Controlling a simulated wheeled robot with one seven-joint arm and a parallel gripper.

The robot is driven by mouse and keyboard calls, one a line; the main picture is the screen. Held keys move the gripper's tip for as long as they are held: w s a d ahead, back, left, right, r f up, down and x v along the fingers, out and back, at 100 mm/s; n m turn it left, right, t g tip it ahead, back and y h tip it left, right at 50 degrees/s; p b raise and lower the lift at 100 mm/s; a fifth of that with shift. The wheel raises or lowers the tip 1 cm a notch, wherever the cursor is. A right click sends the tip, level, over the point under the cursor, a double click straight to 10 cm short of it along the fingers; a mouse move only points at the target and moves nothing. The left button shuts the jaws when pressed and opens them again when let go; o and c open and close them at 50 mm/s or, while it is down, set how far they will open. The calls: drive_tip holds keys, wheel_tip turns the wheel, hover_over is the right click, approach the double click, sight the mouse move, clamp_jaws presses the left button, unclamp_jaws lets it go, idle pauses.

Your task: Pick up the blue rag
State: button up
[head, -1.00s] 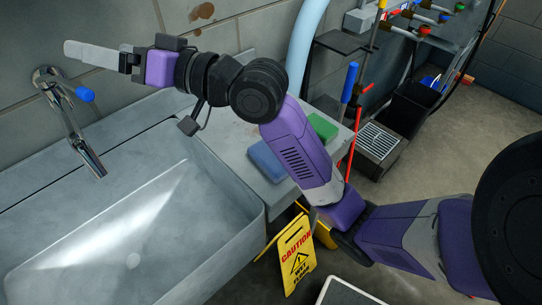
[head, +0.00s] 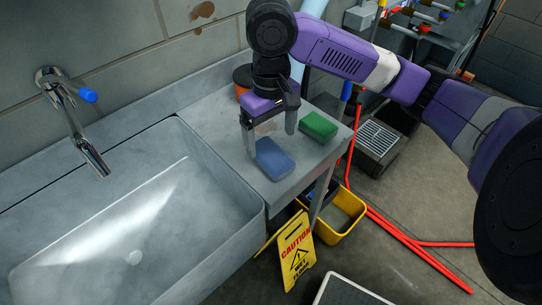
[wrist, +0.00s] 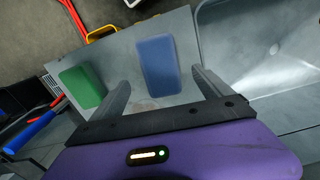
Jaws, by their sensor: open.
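The blue rag (head: 272,158) is a flat, rounded block lying on the grey counter (head: 219,117) beside the sink. It also shows in the wrist view (wrist: 159,64), ahead of my fingers and nearly between their lines. My gripper (head: 270,140) points down over the counter, close above and behind the rag. Its fingers are spread wide with nothing between them. In the wrist view my gripper (wrist: 164,92) shows one finger on each side. I cannot tell the exact height of the fingertips above the counter.
An orange round object (head: 242,80) stands behind. A yellow bucket (head: 340,222) and caution sign (head: 297,252) stand below the counter.

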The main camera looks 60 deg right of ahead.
sight(271, 153)
drive_tip(key=shift+f, duration=3.2)
drive_tip(key=c, duration=1.5)
drive_tip(key=shift+o, duration=0.2)
drive_tip(key=shift+r, duration=0.15)
wheel_tip(271, 153, up, 20)
drive_tip(key=p, duration=0.1)
drive_tip(key=shift+p, duration=0.3)
drive_tip(key=o, duration=0.5)
drive_tip(key=c, duration=0.3)
